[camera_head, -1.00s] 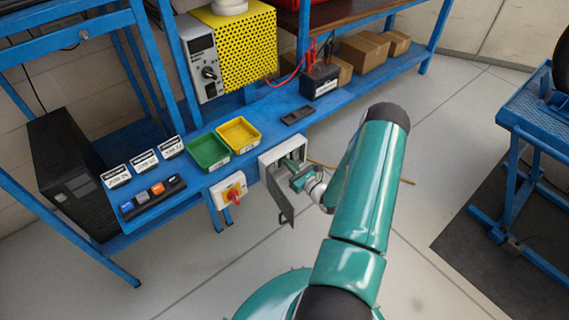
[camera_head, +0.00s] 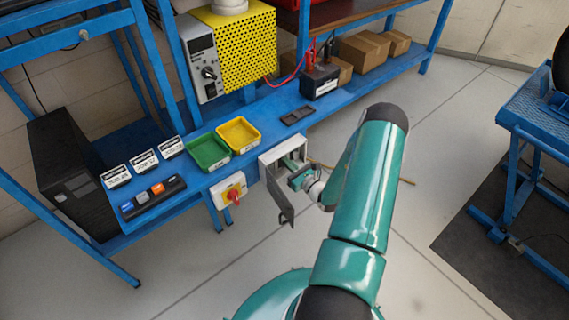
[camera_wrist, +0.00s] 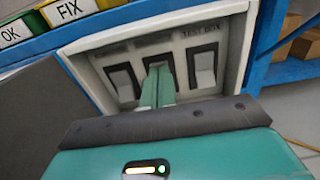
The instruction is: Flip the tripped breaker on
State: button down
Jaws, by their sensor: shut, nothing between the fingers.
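The open grey-white breaker box (camera_head: 268,160) is on the front of the blue bench, and its dark door (camera_head: 279,204) hangs open. In the wrist view the box's panel (camera_wrist: 230,42) holds three rocker breakers: left (camera_wrist: 123,82), middle, and right (camera_wrist: 205,68). My gripper (camera_head: 298,176) is at the box opening; in the wrist view its green fingers (camera_wrist: 158,84) are shut and empty, in front of the middle breaker and hiding most of it. Whether they touch it, and which breaker is tripped, I cannot tell.
Green (camera_head: 208,151) and yellow (camera_head: 238,134) trays stand on the bench above. The open door is close beside my gripper.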

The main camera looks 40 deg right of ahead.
jog(key=s, duration=0.8)
jog(key=shift+s, duration=0.35)
jog(key=shift+d, duration=0.1)
dwell(0.5)
